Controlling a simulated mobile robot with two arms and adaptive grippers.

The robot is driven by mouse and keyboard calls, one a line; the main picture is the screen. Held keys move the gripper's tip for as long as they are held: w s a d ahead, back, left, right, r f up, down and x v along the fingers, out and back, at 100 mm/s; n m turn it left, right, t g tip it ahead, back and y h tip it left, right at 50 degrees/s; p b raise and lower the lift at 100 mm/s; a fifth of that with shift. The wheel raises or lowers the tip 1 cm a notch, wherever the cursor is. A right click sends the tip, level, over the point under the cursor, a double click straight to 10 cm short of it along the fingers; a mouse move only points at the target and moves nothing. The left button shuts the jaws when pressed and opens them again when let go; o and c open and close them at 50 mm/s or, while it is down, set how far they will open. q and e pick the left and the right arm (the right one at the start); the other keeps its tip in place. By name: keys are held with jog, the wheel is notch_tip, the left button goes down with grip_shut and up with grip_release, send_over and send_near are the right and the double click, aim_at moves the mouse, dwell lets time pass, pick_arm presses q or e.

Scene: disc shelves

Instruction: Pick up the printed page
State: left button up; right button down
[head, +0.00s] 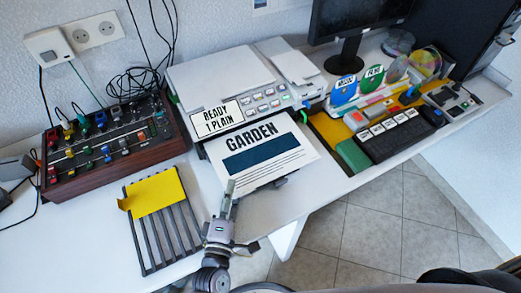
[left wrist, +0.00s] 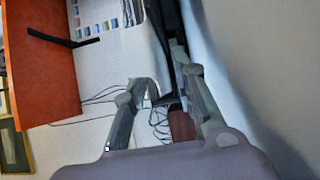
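The printed page (head: 290,163) is white, with the word GARDEN, a dark blue block and lines of text. It sticks out of the front of the white printer (head: 222,77), whose label reads READY 1 PLAIN. My left gripper (head: 233,190) is at the page's near left corner; I cannot tell whether it touches the page. In the left wrist view my left gripper (left wrist: 157,68) is open, its fingers apart. I cannot make out the page between them there. My right gripper is not in view.
A mixer with wooden sides (head: 110,145) stands left of the printer. A slatted rack (head: 165,235) with a yellow sheet (head: 155,193) lies in front of it. A keyboard (head: 395,135) and a monitor (head: 352,25) are on the right. The table's front edge is close to my gripper.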

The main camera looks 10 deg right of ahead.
aim_at(234, 177)
pick_arm(q)
jog(key=x, duration=0.5)
jog(key=shift+p, duration=0.35)
jog(key=shift+s, duration=0.1)
grip_shut()
